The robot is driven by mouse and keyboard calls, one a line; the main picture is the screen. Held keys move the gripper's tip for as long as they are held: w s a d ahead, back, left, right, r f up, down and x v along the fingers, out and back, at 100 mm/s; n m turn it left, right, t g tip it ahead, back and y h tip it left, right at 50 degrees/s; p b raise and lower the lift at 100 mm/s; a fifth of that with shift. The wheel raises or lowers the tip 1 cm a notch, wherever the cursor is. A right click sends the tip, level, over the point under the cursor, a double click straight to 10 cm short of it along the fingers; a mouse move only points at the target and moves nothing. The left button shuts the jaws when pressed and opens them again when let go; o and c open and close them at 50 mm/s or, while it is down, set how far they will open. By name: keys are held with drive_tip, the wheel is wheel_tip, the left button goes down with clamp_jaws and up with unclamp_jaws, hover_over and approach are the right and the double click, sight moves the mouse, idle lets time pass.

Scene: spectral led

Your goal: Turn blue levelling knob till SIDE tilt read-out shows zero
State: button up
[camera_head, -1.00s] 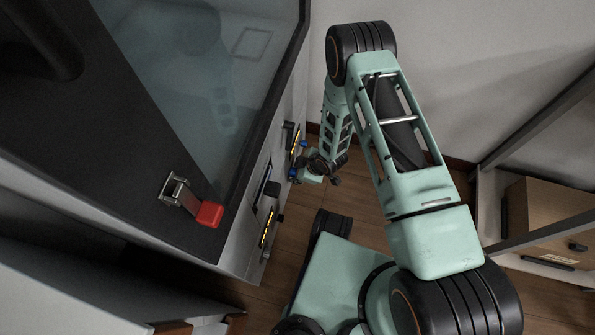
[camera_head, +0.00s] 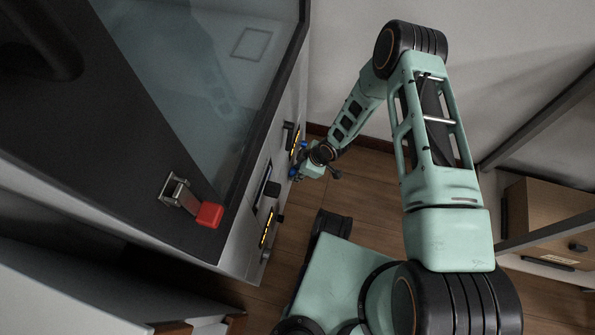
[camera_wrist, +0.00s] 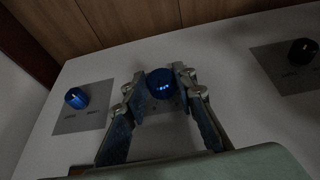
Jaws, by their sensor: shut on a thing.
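In the wrist view my gripper (camera_wrist: 160,77) has its two fingers on either side of a round blue knob (camera_wrist: 160,86), shut on it. A second blue knob (camera_wrist: 75,98) sits on a grey plate to the left, apart from the fingers. In the head view my gripper (camera_head: 299,173) is at the side face of the large cabinet, and its fingertips are too small to make out. Lit yellow read-outs (camera_head: 267,228) show on that face, one further back (camera_head: 296,139). Their text cannot be read, nor can I tell which is SIDE.
A black knob (camera_wrist: 302,52) on its own grey plate is at the right in the wrist view. The cabinet's dark top carries a red-handled latch (camera_head: 209,214). A shelf with a brown box (camera_head: 545,222) stands at the right. Wooden floor lies between.

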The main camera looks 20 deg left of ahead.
drive_tip(key=shift+w+m+g, duration=0.25)
drive_tip(key=shift+g, duration=0.8)
drive_tip(key=shift+w+m+g, duration=0.2)
drive_tip(key=shift+m+g, duration=0.05)
drive_tip(key=shift+g, duration=0.8)
drive_tip(key=shift+f+g+h, duration=0.1)
drive_tip(key=shift+g+h, duration=0.2)
drive_tip(key=shift+g, duration=0.3)
drive_tip(key=o, duration=1.2)
drive_tip(key=shift+c, duration=0.2)
drive_tip(key=v, duration=1.2)
